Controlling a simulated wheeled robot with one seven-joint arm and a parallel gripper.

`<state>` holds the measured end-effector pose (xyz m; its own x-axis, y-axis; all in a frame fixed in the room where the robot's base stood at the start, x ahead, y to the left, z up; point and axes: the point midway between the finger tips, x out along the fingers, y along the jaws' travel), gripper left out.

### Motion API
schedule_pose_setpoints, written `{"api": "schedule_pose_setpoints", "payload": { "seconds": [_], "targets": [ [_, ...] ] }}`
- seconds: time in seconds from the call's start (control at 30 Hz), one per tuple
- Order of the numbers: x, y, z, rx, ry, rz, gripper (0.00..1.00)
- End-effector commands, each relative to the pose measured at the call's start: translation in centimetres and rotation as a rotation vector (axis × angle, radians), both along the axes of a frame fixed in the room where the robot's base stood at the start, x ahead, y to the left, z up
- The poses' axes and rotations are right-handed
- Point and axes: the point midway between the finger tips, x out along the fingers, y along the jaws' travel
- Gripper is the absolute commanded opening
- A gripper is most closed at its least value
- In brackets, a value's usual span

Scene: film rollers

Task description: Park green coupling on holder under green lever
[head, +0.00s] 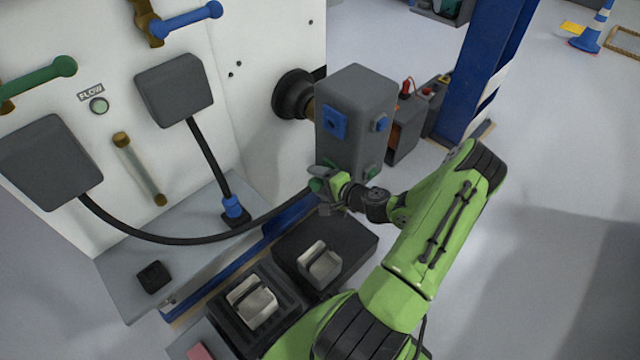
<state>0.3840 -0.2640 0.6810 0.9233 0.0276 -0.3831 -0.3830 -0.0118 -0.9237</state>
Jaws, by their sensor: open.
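The green lever (38,80) is on the white panel at the far left. The black holder (154,277) on the grey shelf below that side is empty. A black hose (180,240) runs from the left grey box to the lower front of a grey block (355,112). The green coupling (316,186) shows in part at that hose's end, close against the block. My gripper (325,182) is open at the coupling, its fingers beside or around it. I cannot tell whether they touch, as the fingers and wrist hide part of it.
A blue coupling (232,207) sits on another holder, under the blue lever (187,20). Dark trays with pale parts (252,302) stand below the shelf. A blue post (484,70) stands behind right. Floor at right is clear.

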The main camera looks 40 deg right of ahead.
Motion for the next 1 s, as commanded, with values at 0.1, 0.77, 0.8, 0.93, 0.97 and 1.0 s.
{"api": "schedule_pose_setpoints", "payload": {
  "seconds": [0.1,0.77,0.8,0.93,0.97,1.0],
  "targets": [
    [0.1,0.0,0.0,0.0,0.0,0.0,0.71],
    [0.0,0.2,0.0,-0.002,0.0,-0.001,0.1],
    [0.0,0.4,0.0,-0.001,-0.001,-0.001,0.1],
    [0.0,0.8,0.0,0.0,-0.001,-0.001,0.1],
    [0.0,1.0,0.0,0.0,-0.001,0.0,0.1],
    [0.0,1.1,0.0,0.0,-0.001,0.001,0.1]
  ]
}}
